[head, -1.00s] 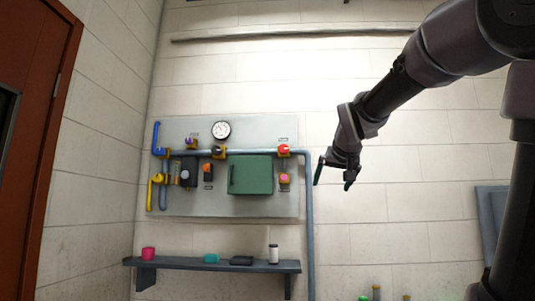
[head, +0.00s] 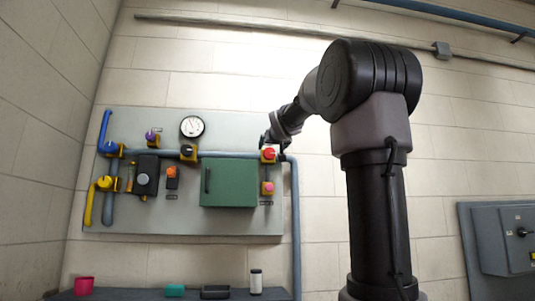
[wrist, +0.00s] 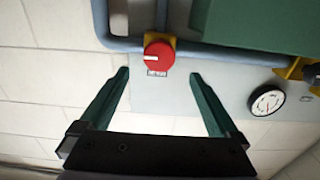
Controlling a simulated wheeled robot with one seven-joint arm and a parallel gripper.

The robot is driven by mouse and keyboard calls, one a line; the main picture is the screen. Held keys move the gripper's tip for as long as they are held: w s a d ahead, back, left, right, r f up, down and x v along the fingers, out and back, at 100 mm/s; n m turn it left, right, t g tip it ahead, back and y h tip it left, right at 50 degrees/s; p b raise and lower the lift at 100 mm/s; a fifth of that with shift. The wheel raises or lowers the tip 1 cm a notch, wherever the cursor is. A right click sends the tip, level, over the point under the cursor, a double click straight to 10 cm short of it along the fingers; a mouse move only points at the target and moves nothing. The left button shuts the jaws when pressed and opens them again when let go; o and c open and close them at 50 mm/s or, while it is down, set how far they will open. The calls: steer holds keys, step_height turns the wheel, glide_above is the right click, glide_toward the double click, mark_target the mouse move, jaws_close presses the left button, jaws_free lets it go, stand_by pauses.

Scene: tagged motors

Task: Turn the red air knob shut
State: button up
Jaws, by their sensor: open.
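The red air knob (head: 269,154) sits on the blue-grey pipe at the panel's right side, on a yellow mount. It also shows in the wrist view (wrist: 160,56) as a red disc with a white mark pointing left and a small label beside it. My gripper (wrist: 160,73) is open and empty, with its two green fingers apart. In the wrist view the knob appears between and just beyond the fingertips; I see no contact. In the head view my gripper (head: 275,144) is at the knob, its fingers small and partly hidden by the arm.
The panel also carries a green box (head: 229,182), a gauge (head: 192,126), a pink knob (head: 267,188), an orange knob (head: 171,172), a purple knob (head: 150,136), and blue (head: 105,130) and yellow levers (head: 92,204). A shelf with small items is below.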

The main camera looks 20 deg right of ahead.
mark_target(270, 152)
steer(key=x, duration=0.6)
steer(key=shift+w+d, duration=0.2)
steer(key=shift+w, duration=0.15)
steer(key=c, duration=1.4)
